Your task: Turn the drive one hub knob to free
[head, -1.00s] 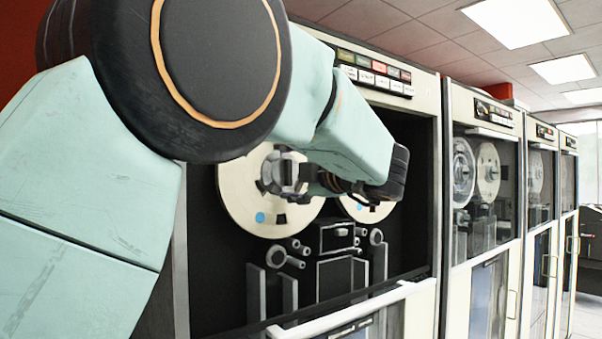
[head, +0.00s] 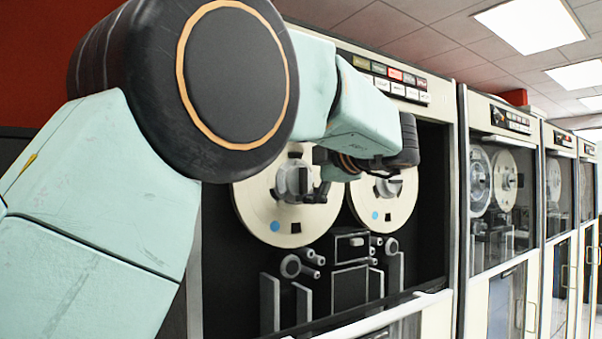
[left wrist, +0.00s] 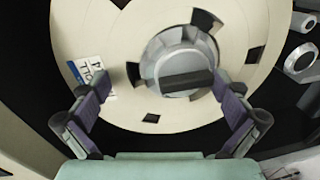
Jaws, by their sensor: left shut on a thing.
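The drive one hub knob is the grey hub of the left cream reel (head: 258,210) in the head view. In the left wrist view the round grey hub knob (left wrist: 178,62) with a dark bar across it sits at the reel's middle. My left gripper (head: 308,184) is at this hub, partly hidden by its own wrist. In the left wrist view its two fingers (left wrist: 165,88) stand on either side of the hub and are shut on it. The knob's marked setting cannot be read. My right gripper is not in view.
A second reel (head: 372,212) is right of the first. Rollers and guides (head: 300,268) sit below. A cream cabinet frame (head: 440,300) bounds the bay, with more cabinets (head: 500,195) to the right. A white and blue label (left wrist: 90,72) is on the reel.

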